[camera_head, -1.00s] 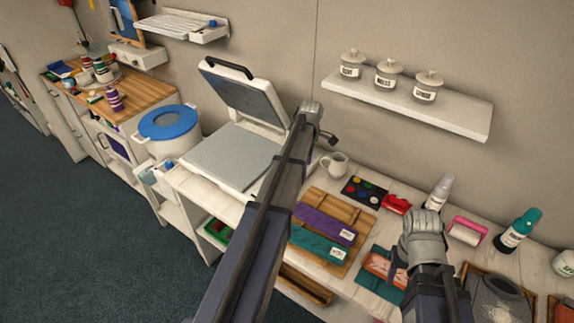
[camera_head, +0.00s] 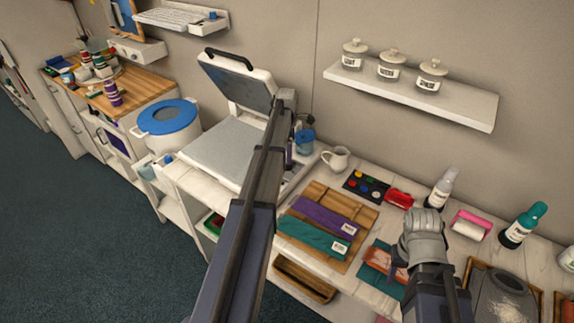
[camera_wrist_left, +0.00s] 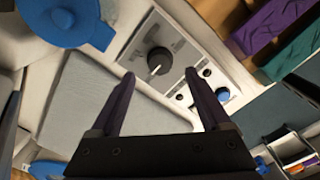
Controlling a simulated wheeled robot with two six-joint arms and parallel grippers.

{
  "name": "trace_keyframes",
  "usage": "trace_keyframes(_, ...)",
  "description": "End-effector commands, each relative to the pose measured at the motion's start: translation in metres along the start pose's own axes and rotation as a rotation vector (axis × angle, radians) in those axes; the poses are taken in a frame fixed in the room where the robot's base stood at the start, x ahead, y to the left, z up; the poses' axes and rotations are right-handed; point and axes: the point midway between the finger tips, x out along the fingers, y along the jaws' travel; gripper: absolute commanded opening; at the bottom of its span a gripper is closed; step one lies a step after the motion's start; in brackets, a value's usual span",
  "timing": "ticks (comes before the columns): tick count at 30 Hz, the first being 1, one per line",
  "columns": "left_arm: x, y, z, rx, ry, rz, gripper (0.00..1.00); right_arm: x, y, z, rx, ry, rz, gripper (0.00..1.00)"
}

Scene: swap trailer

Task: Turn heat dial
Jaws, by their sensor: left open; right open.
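On the panel, small black buttons and a blue knob (camera_wrist_left: 222,94) sit beside the dial. A white pitcher (camera_head: 337,158), a paint palette (camera_head: 366,186) and a wooden tray with purple and teal cloths (camera_head: 330,205) lie to the right. A blue-lidded pot (camera_head: 166,125) is at left.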

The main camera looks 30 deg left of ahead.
Motion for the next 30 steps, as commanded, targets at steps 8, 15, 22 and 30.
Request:
trace_keyframes(8,0.04,0.0,0.0,0.001,0.0,0.0,0.8,0.04,-0.004,-0.002,0.001,0.0,0.0,0.5)
trace_keyframes(15,0.046,0.0,0.0,0.001,0.0,0.0,0.8,0.045,-0.004,-0.003,0.001,0.0,0.0,0.5)
trace_keyframes(22,0.045,0.0,0.0,0.001,0.0,0.0,0.75,0.044,-0.004,-0.003,0.001,0.0,0.0,0.5)
trace_keyframes(30,0.045,0.0,0.0,0.001,0.0,0.0,0.44,0.044,-0.004,-0.003,0.001,0.0,0.0,0.5)
